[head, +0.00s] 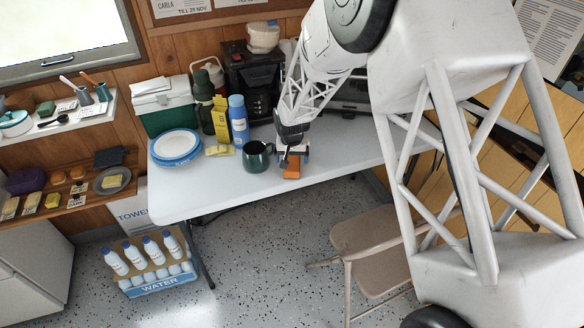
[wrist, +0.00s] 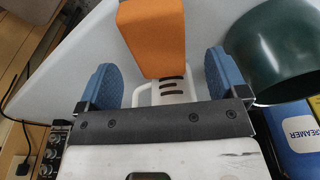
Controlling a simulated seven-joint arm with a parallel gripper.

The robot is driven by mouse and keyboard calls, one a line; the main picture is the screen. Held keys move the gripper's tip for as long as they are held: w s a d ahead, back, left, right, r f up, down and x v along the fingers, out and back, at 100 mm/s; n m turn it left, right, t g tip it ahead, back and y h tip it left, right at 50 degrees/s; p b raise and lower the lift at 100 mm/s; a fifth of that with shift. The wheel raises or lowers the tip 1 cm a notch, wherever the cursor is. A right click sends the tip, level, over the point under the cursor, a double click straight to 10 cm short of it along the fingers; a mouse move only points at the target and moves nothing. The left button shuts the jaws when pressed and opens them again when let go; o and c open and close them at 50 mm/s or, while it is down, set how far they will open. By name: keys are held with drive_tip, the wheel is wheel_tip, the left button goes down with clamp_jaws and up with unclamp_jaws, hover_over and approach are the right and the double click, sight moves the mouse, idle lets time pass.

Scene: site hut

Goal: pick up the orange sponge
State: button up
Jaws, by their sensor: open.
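The orange sponge (head: 292,171) lies on the white table near its front edge, just in front of my gripper in the head view. In the wrist view the sponge (wrist: 152,36) is a plain orange block beyond the fingertips, roughly in line with the gap between them. My gripper (head: 291,155) is low over the table. Its two blue fingers in the wrist view (wrist: 161,78) stand apart with the sponge not between them. A small white object with dark slots (wrist: 165,92) shows between the fingers; I cannot tell what it is.
A dark green mug (head: 256,155) stands close to the left of my gripper. A blue bottle (head: 238,120), a yellow carton (head: 220,120), stacked plates (head: 176,146) and a coffee machine (head: 250,82) stand further left and behind. The table (head: 205,192) is clear at the front left. A folding chair (head: 372,240) stands in front.

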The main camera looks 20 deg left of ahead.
sight(292, 163)
drive_tip(key=shift+w+f, duration=0.15)
drive_tip(key=shift+f, duration=0.85)
drive_tip(key=shift+w+f, duration=0.15)
drive_tip(key=shift+f, duration=0.85)
drive_tip(key=c, duration=1.1)
drive_tip(key=shift+o, duration=0.2)
drive_tip(key=shift+r, duration=0.2)
drive_tip(key=shift+r, duration=0.45)
drive_tip(key=shift+s+d+r, duration=0.1)
drive_tip(key=shift+s+r, duration=0.05)
drive_tip(key=shift+r, duration=0.45)
drive_tip(key=shift+s+d+r, duration=0.1)
drive_tip(key=shift+s+r, duration=0.05)
drive_tip(key=shift+r, duration=0.45)
drive_tip(key=s+d+r, duration=0.1)
drive_tip(key=s+d, duration=0.8)
drive_tip(key=s, duration=0.3)
drive_tip(key=shift+r, duration=0.15)
drive_tip(key=shift+s+d, duration=0.1)
